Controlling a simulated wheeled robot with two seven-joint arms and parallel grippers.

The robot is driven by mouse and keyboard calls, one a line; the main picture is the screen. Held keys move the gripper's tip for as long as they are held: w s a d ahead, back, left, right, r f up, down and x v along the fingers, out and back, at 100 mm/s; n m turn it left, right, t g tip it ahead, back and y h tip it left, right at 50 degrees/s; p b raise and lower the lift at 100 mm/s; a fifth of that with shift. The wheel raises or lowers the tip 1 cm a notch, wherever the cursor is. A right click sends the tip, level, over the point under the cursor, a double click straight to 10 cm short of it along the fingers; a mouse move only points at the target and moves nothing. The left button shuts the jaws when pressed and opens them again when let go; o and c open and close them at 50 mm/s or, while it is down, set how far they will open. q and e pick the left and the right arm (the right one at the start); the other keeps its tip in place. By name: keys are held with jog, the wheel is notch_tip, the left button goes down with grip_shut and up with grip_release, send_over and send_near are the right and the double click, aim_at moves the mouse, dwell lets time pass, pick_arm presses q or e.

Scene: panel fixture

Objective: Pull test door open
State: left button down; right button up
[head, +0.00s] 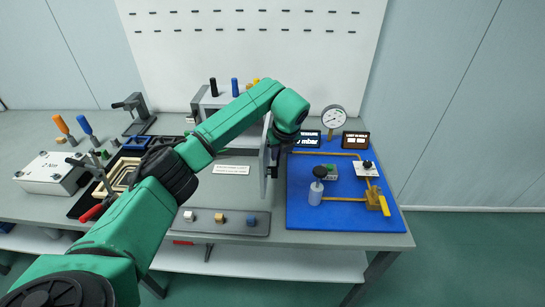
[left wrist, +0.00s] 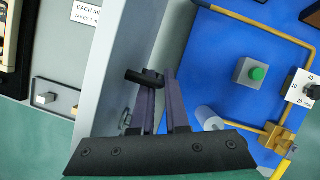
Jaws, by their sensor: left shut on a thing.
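The test door (head: 264,172) is a grey panel seen almost edge-on in the head view, standing out from the grey fixture box (head: 203,103) towards me. In the left wrist view the door (left wrist: 118,65) is a broad pale-grey slab. Its black handle (left wrist: 143,77) sticks out on the right side. My left gripper (left wrist: 162,75) has its two dark fingers at this handle and is shut on it. In the head view my green left arm hides much of the fixture box, and the grip itself is hard to make out. My right gripper is not in view.
Right of the door lies a blue panel (head: 343,217) with yellow pipes, a green button (head: 331,170), valves and a round gauge (head: 334,117). A grey strip (head: 236,227) with small knobs lies in front. Trays, screwdrivers and a white box (head: 48,174) stand at left.

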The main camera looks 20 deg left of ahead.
pick_arm(q)
jog(key=shift+w+d+r+n+y, duration=0.3)
jog(key=shift+w+d+n, duration=0.3)
jog(key=shift+w+n, duration=0.2)
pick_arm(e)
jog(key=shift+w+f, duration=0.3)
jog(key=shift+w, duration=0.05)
pick_arm(q)
jog(key=c, duration=1.2)
grip_release()
jog(key=shift+a, duration=0.1)
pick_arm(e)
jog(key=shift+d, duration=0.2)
pick_arm(q)
jog(key=b+v, duration=0.2)
jog(key=v, duration=1.2)
jog(key=shift+r+b, duration=0.2)
jog(key=shift+b, duration=0.15)
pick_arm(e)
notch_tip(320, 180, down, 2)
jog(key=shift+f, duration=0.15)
